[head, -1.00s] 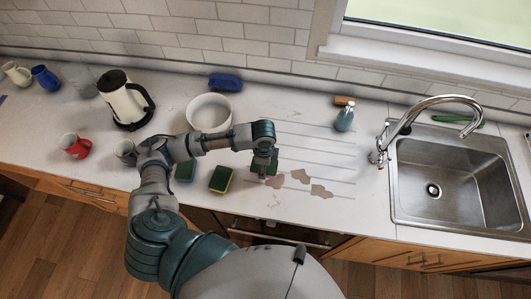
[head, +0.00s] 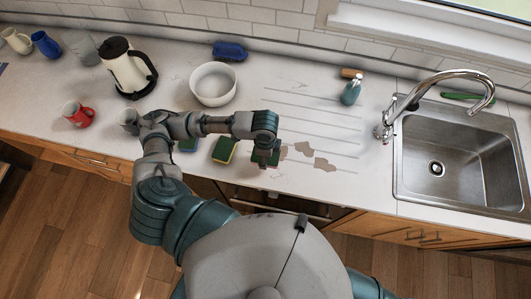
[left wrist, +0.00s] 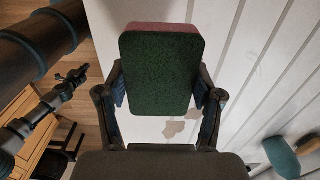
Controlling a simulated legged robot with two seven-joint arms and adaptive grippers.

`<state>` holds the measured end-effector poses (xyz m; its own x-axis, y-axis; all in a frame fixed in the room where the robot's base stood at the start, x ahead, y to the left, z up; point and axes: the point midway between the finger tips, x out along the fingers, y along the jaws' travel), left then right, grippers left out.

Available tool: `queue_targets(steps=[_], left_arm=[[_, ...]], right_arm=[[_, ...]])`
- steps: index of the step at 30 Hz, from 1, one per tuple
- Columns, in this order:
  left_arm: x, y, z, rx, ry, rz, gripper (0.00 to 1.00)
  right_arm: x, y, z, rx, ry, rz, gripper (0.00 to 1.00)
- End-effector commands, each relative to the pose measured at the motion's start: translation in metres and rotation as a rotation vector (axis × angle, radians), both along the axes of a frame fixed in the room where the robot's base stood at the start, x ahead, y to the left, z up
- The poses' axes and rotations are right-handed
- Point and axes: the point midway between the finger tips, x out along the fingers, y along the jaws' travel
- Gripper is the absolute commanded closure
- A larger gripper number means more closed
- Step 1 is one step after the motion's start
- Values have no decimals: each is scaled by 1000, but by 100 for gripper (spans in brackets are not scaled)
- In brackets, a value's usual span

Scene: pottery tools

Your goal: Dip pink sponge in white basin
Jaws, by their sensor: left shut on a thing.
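My left gripper (head: 265,160) is shut on a pink sponge (left wrist: 160,73) with a dark green scouring face. In the left wrist view the sponge sits between the two fingers, its green face toward the camera and a pink strip showing along the far edge. In the head view its dark green part shows under the gripper, near the front edge of the counter, left of brown stains. I cannot tell the gap to the counter. The white basin (head: 213,102) stands farther back and to the left, apart from the sponge.
A yellow-green sponge (head: 224,150) and a partly hidden sponge (head: 188,145) lie left of my gripper. A kettle (head: 125,67), mugs, a spray bottle (head: 351,91) and the sink (head: 460,160) stand around.

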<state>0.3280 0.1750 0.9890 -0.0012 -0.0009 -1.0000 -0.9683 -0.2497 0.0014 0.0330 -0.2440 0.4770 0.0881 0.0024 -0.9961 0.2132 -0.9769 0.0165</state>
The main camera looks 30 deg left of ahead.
Motion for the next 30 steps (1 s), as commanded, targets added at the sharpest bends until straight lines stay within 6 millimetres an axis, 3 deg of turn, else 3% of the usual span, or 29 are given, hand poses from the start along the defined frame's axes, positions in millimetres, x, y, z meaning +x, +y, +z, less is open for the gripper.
queue_targets(steps=[30], left_arm=[[0, 0, -49, 0, 0, 0, 46]], right_arm=[[-1, 1, -15, 1, 1, 0, 100]])
